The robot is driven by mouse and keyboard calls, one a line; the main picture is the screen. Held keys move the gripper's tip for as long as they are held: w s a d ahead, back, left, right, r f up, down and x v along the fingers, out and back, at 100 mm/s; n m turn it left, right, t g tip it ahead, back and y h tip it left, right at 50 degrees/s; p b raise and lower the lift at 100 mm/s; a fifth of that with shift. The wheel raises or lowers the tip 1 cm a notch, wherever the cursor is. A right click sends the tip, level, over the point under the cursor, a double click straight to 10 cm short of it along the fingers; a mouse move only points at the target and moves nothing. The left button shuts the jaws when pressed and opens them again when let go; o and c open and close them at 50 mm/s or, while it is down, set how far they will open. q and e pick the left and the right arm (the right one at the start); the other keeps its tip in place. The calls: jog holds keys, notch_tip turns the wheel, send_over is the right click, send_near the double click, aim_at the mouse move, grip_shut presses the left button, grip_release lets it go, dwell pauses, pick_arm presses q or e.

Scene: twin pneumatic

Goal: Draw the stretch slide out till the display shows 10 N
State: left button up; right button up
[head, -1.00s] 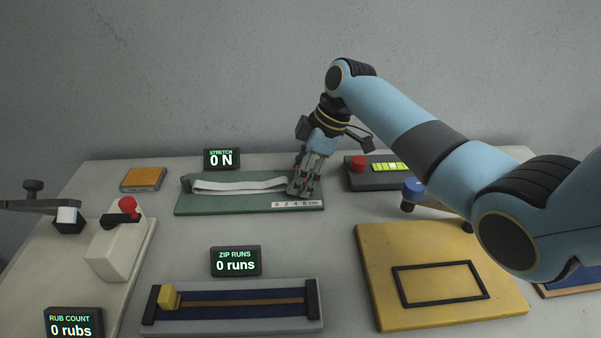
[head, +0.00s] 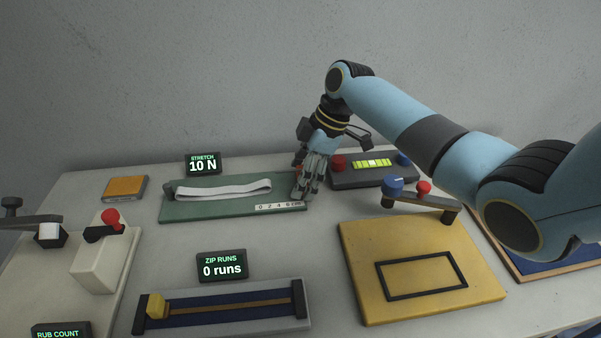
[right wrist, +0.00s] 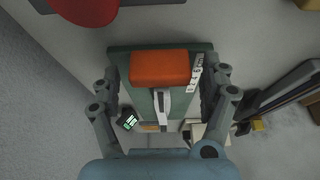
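The stretch display (head: 203,164) reads 10 N. A white band (head: 222,189) lies along the green stretch board (head: 185,213); its right end stops short of my right gripper (head: 304,190). That gripper is low over the board's right end, past the cm scale (head: 279,207). In the right wrist view an orange block (right wrist: 160,68), seemingly the slide's handle, lies between my fingers. The fingers stand apart, with visible gaps on both sides of the block. In the head view the fingers hide nearly all of the block. My left gripper is out of view.
A grey box with a red knob (head: 338,163) and lit gauge stands just right of the gripper. A blue-and-red-knobbed lever (head: 425,199) is near my right arm. The yellow board (head: 362,298) and zip unit (head: 222,322) lie in front. Bare table separates them.

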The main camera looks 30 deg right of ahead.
jog(key=v, duration=1.2)
jog(key=shift+f, duration=0.1)
dwell(0.4)
